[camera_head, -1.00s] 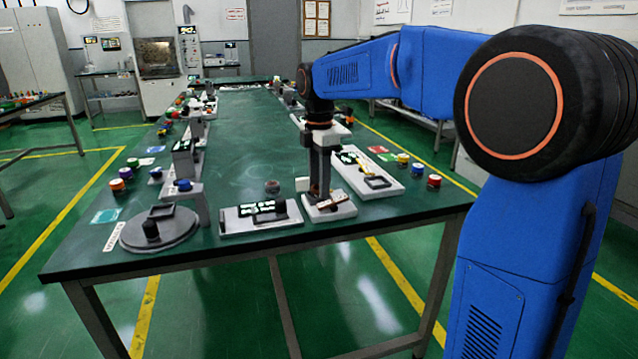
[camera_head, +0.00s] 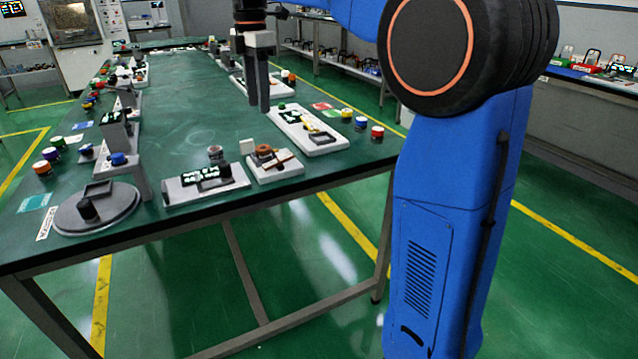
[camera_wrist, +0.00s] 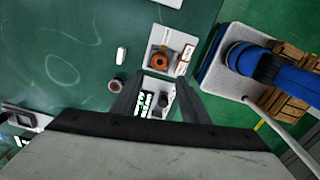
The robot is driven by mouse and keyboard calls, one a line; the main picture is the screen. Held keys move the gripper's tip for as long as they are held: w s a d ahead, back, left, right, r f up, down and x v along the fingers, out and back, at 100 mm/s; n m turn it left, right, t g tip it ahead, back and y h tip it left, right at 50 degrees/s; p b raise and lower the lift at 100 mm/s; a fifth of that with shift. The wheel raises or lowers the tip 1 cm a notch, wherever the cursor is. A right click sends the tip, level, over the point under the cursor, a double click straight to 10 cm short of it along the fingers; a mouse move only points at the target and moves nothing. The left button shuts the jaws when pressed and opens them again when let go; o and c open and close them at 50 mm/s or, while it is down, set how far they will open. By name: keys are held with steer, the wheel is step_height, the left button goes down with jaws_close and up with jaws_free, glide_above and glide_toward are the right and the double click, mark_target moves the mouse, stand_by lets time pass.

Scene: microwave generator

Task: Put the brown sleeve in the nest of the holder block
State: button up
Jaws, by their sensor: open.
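The brown sleeve (camera_head: 264,149) stands on the pale holder block (camera_head: 288,170) near the front edge of the green table. In the wrist view the sleeve (camera_wrist: 181,68) shows as a brown ring on the block (camera_wrist: 158,62), near one edge. I cannot tell how deep it sits or whether it is inside the nest. My gripper (camera_head: 258,107) is open and empty, pointing down, raised above and apart from the block. In the wrist view its two fingers (camera_wrist: 160,84) are spread, with nothing held between them.
Left of the block are a grey-brown cylinder (camera_head: 215,153), a small white piece (camera_head: 247,146) and a grey display tray (camera_head: 205,190). A round grey plate (camera_head: 120,206) lies further left. A long white tray (camera_head: 290,118) lies right. The table's middle is clear.

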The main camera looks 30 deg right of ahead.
steer(key=s+d+f+m+t, duration=0.1)
steer(key=s+d+f+m, duration=0.15)
steer(key=s+m, duration=0.4)
steer(key=s+d+f+m+t, duration=0.1)
steer(key=s+d+f+m, duration=0.2)
steer(key=s, duration=0.7)
steer(key=s+d+f+m+t, duration=0.1)
steer(key=s+f+m+t, duration=0.1)
steer(key=s+f+m, duration=0.8)
steer(key=s+f, duration=0.7)
steer(key=f, duration=0.1)
steer(key=shift+d+t, duration=0.2)
steer(key=shift+t, duration=0.2)
